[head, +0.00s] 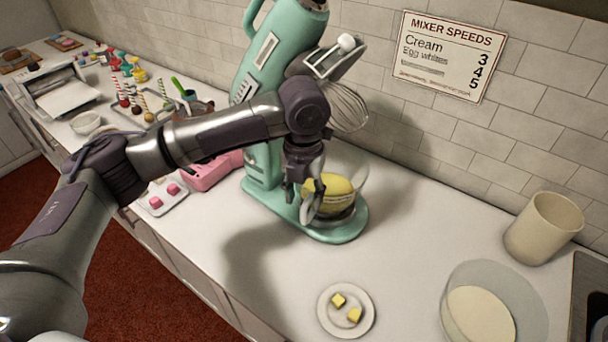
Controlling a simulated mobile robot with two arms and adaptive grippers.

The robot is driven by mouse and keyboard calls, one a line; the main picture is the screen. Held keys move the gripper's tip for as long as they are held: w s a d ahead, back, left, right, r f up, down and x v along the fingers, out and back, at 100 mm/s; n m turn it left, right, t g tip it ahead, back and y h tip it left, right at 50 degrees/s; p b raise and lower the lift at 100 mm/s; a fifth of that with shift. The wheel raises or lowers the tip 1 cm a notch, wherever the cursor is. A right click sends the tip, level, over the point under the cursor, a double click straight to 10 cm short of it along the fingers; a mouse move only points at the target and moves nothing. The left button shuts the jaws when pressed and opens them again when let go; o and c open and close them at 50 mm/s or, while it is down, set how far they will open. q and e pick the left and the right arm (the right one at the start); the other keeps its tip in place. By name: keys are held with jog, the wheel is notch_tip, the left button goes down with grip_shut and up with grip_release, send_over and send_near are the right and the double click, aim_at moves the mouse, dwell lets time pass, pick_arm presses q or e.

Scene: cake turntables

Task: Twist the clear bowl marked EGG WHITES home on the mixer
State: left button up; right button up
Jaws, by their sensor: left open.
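The mint-green mixer (262,155) stands against the wall with its head tilted up and the wire whisk (348,107) raised. A clear bowl (361,184) with something yellow (338,192) in it sits on the mixer's base (342,235). My left gripper (306,196) is open, pointing down at the left side of this bowl and partly covering it. I cannot tell whether the fingers touch it. Another clear bowl (537,318) with pale contents stands at the lower right. No EGG WHITES marking is readable on either bowl. My right gripper is out of view.
A white plate (328,322) with yellow cubes lies near the counter's front edge. A cream canister (543,228) stands at the right. A pink item (213,173), a tray of pink pieces (157,204) and cake pops (134,95) are on the left.

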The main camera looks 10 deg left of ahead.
aim_at(303, 211)
pick_arm(q)
notch_tip(303, 211, down, 8)
jog(key=shift+f+p, duration=0.2)
jog(key=shift+p, duration=0.65)
grip_shut()
jog(key=shift+w+a+r+m+p, duration=0.1)
jog(key=shift+w+a+m+p, duration=0.05)
jog(key=shift+a+m+p, duration=0.2)
jog(key=shift+w+a+m, duration=0.1)
jog(key=shift+a+m, duration=0.25)
jog(key=shift+a, duration=0.1)
